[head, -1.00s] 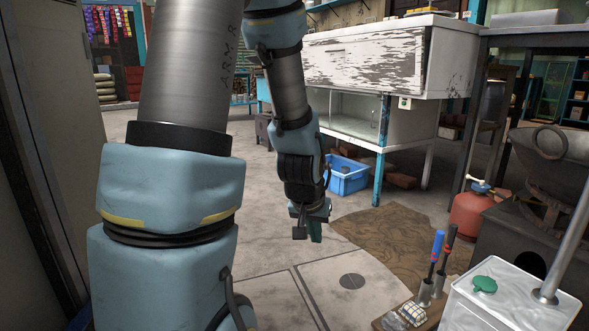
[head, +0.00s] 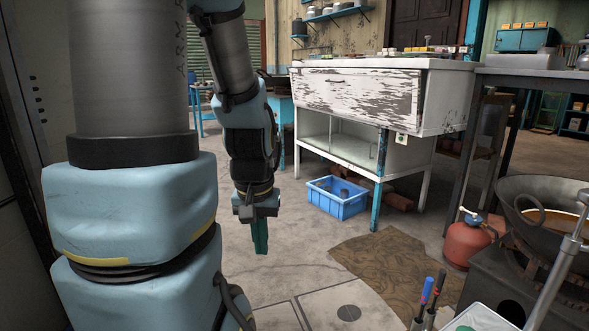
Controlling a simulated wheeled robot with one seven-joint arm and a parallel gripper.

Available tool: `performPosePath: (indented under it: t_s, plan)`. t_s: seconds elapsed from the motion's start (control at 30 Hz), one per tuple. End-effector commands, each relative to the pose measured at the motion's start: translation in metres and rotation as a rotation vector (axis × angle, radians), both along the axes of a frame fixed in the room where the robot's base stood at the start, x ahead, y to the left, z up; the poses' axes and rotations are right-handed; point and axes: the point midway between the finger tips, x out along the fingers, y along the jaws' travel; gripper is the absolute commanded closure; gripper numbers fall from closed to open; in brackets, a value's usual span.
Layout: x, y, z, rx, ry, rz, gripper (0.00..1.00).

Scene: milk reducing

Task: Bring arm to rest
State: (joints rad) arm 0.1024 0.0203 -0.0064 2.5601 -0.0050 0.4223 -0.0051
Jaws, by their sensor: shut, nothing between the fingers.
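My arm fills the left side of the head view and bends over at the top. My gripper (head: 260,237) hangs from its far end, with its teal fingers pointing down above the grey floor (head: 290,215). The fingers are together with nothing between them. The gripper is apart from everything around it.
A white peeling counter (head: 360,95) stands behind, with a blue crate (head: 338,206) on the floor below it. A brown mat (head: 395,265) lies right of centre. A red gas cylinder (head: 467,243) and a large pan (head: 545,205) on a stove are at right.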

Motion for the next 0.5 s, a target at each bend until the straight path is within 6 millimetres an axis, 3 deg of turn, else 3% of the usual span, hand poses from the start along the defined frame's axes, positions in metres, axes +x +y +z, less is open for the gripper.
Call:
performPosePath:
  t_s: [0.03,0.5]
  plan:
    - [0.0,0.0,0.034,0.0,0.0,0.0,1.0]
    - [0.0,0.0,0.175,0.0,0.0,0.0,1.0]
